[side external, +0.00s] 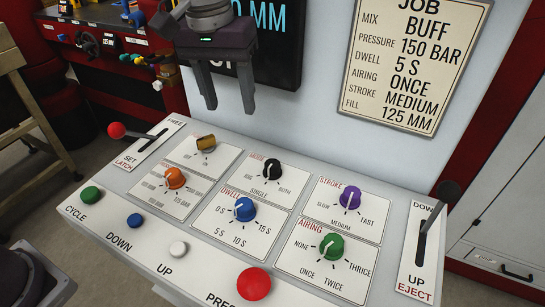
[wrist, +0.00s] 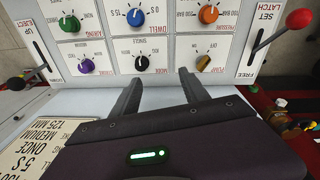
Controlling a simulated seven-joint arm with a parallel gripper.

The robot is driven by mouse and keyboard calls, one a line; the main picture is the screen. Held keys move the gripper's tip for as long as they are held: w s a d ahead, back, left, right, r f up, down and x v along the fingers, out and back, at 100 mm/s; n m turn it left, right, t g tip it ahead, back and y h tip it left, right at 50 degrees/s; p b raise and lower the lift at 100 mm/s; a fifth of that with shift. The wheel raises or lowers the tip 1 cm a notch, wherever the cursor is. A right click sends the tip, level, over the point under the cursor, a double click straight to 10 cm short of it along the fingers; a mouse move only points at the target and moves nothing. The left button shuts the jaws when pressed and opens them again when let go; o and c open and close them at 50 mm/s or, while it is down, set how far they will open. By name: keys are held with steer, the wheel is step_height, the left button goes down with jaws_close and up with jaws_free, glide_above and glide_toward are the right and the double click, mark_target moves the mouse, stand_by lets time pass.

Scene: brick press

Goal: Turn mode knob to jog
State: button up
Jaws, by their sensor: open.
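The mode knob is black (side external: 271,169) and sits in the middle of the panel's upper row. Its card reads "SINGLE" below and "BOTH" at right; a short word at left looks like "JOG". Its white pointer seems to face the "SINGLE" side. The mode knob also shows in the wrist view (wrist: 141,63), just beyond the fingertips. My gripper (side external: 229,106) is open and empty, in the air above the back part of the panel, apart from the knob. Its two fingers (wrist: 158,76) point toward the panel in the wrist view.
Around it are a brass pump knob (side external: 205,143), orange (side external: 174,178), blue (side external: 244,210), purple (side external: 350,198) and green (side external: 331,247) knobs. Levers stand at the left, with a red ball (side external: 117,130), and at the right (side external: 430,225). Push buttons line the front, including a large red one (side external: 253,284).

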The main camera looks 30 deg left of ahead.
steer(key=g, duration=0.1)
glide_above(272, 163)
steer(key=shift+n, duration=0.3)
step_height(272, 163, down, 8)
steer(key=shift+r, duration=0.1)
step_height(272, 163, down, 7)
steer(key=shift+f, duration=0.15)
jaws_close()
